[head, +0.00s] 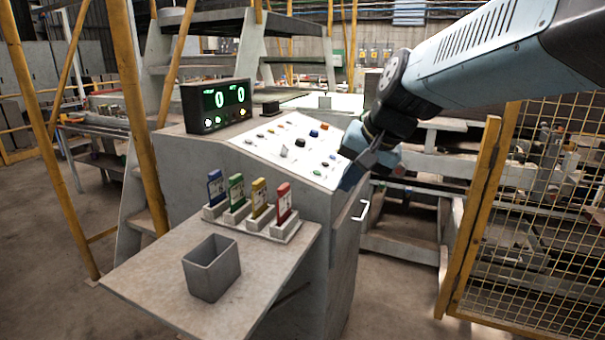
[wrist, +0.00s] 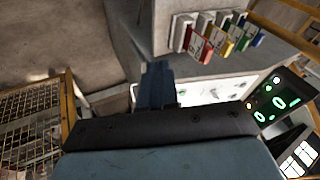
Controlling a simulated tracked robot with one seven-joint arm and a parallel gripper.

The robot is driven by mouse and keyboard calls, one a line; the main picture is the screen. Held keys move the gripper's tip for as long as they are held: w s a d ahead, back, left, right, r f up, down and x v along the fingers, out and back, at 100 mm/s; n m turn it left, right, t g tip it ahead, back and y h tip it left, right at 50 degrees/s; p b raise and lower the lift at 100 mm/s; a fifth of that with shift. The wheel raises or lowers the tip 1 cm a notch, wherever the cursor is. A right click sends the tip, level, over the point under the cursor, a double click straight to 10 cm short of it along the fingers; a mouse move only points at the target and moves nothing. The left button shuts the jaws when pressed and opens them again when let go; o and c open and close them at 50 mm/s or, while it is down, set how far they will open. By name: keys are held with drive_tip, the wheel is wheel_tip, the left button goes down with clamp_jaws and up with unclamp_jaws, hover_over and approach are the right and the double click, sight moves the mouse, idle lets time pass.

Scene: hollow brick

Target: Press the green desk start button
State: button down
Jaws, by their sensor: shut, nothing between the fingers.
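The desk's sloped white control panel (head: 275,150) carries several small buttons and knobs, among them a blue one, an orange one and a red one. A small greenish button (head: 317,172) seems to sit near its lower right edge, but it is too small to be sure of its colour. My gripper (head: 349,180) is at the panel's right edge, close to that button; I cannot tell whether it touches the desk. In the wrist view my gripper's fingers (wrist: 157,72) are together and empty.
A display (head: 217,105) with two green zeros stands atop the desk. Blue, green, yellow and red cards (head: 284,201) stand in holders on the front shelf, behind a grey open bin (head: 211,268). A yellow mesh fence (head: 530,220) stands to the right.

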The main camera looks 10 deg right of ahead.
drive_tip(key=w+r+m+t+y, duration=0.1)
drive_tip(key=w+m+y, duration=0.2)
drive_tip(key=w+m, duration=0.7)
drive_tip(key=m+t+y, duration=0.2)
drive_tip(key=m+t, duration=0.1)
drive_tip(key=m, duration=0.2)
hover_over(317, 173)
drive_tip(key=s+d, duration=0.2)
drive_tip(key=d, duration=0.2)
drive_tip(key=shift+s+a, duration=0.1)
drive_tip(key=shift+a, duration=0.05)
drive_tip(key=shift+f, duration=0.2)
drive_tip(key=shift+w+a+f, duration=0.25)
drive_tip(key=shift+a+f, duration=0.1)
drive_tip(key=shift+f, duration=1.05)
drive_tip(key=shift+w+a+f, duration=0.2)
drive_tip(key=shift+a+f, duration=0.1)
drive_tip(key=shift+f, duration=1.05)
drive_tip(key=shift+w+a+f, duration=0.25)
drive_tip(key=shift+a+f, duration=0.1)
drive_tip(key=shift+f, duration=1.05)
drive_tip(key=shift+a+f, duration=0.1)
drive_tip(key=shift+f, duration=0.2)
